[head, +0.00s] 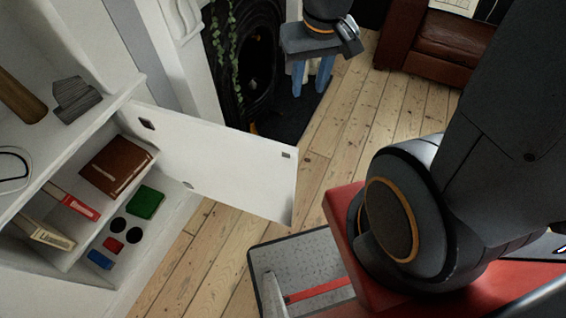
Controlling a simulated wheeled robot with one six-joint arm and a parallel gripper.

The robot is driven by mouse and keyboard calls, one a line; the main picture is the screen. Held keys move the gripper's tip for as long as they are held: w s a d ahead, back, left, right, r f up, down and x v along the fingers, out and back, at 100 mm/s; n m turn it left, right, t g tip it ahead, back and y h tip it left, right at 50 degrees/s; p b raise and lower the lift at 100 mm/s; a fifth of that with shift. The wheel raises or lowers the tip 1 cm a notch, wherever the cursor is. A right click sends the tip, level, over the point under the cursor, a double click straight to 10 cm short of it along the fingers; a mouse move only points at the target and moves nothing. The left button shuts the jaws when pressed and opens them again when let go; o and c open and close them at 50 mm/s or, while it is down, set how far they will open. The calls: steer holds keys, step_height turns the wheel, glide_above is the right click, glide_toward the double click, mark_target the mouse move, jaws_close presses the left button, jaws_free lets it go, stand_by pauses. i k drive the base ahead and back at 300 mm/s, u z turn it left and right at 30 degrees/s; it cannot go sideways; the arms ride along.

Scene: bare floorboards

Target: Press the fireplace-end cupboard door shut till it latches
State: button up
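The white cupboard door (222,166) stands wide open, swung out from the low white cupboard (75,285) at the left. It is hinged at the side nearest the fireplace (243,62). A small metal plate shows near its free upper corner. My gripper (311,92) is at the top middle, beyond and to the right of the door's free edge, over the hearth side. It points down, with its blue fingers apart and nothing between them. It looks clear of the door, though its exact distance is hard to tell.
Inside the cupboard are a brown book (118,166), a green box (145,202), a red book (76,204) and small items. A shelf above holds a grey block (75,98). A brown leather sofa (440,40) stands at the back right. Bare floorboards (365,115) lie between.

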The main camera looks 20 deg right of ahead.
mark_target(256, 175)
steer(key=z, duration=0.9)
steer(key=k, duration=0.9)
steer(key=u, duration=0.7)
